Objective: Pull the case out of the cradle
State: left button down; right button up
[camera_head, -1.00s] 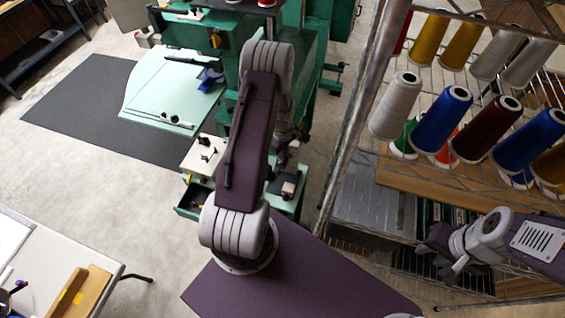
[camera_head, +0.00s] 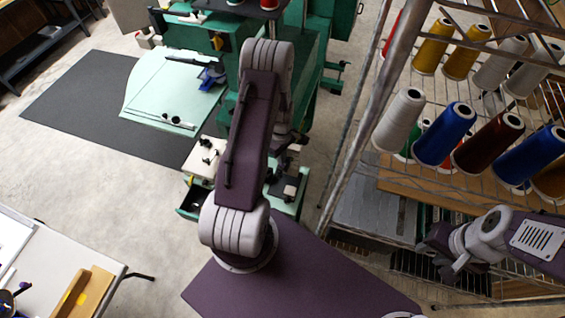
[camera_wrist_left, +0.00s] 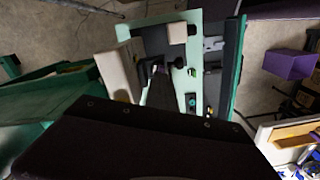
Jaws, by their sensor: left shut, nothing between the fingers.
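My left arm reaches toward the green machine. Its gripper is mostly hidden behind the arm in the camera_head view. In the left wrist view its dark fingers (camera_wrist_left: 158,88) are shut and empty, over a green-edged panel (camera_wrist_left: 192,75). A beige box (camera_wrist_left: 118,72) lies left of the fingers and a small beige block (camera_wrist_left: 178,33) above them. Which part is the case or the cradle I cannot tell; dark parts near the fingers blend together. My right gripper (camera_head: 440,255) is at the right, in front of the rack; its fingers are too unclear to judge.
The green machine (camera_head: 315,80) has a pale table (camera_head: 165,90). A wire rack with thread cones (camera_head: 445,135) stands close on the right. A white table (camera_head: 60,250) is at the lower left. The floor (camera_head: 130,200) between them is clear.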

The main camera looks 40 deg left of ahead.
pick_arm(q)
jog(key=shift+r, duration=0.1)
jog(key=c, duration=2)
grip_release()
jog(key=shift+s+d+r, duration=0.1)
jog(key=shift+s+d, duration=0.05)
jog(key=o, duration=0.3)
jog(key=shift+w, duration=0.3)
jog(key=shift+r, duration=0.2)
notch_tip(320, 180, up, 9)
jog(key=b, duration=0.1)
jog(key=shift+f+b, duration=0.2)
jog(key=shift+b, duration=0.1)
pick_arm(e)
jog(key=shift+s+d+f, duration=0.15)
jog(key=shift+f, duration=0.6)
